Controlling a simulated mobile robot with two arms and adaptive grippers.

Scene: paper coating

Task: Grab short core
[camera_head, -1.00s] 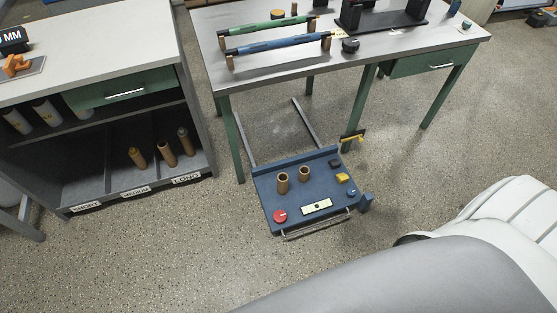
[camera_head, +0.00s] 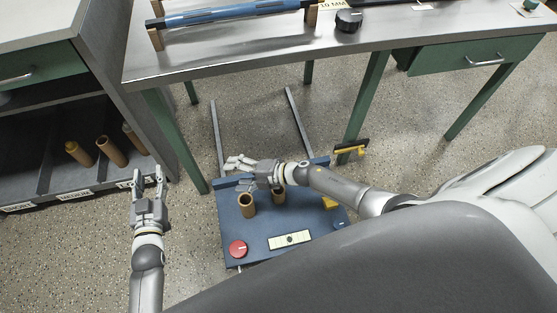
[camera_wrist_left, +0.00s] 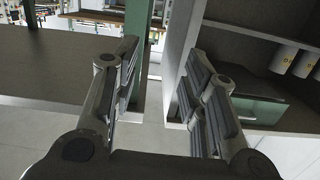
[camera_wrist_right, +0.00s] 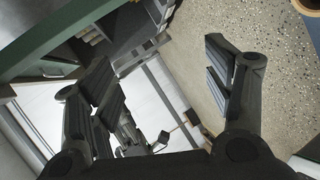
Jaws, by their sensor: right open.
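Two short brown cores, one nearer (camera_head: 247,206) and one farther (camera_head: 278,195), stand upright on the blue cart (camera_head: 226,235) in the head view. My right gripper (camera_head: 236,172) is open and empty above the cart's back left part, beyond the nearer core; its hand and arm pass over the farther core and part of the cart. A brown round rim (camera_wrist_right: 312,6) shows at the top right of the right wrist view. My left gripper (camera_head: 149,171) is open and empty, pointing up, left of the cart and in front of the shelf. The left wrist view shows nothing between its fingers.
The table (camera_head: 235,62) overhangs behind the cart, with green legs (camera_head: 362,110). A red knob (camera_head: 237,249) and a yellow block (camera_head: 330,203) are on the cart.

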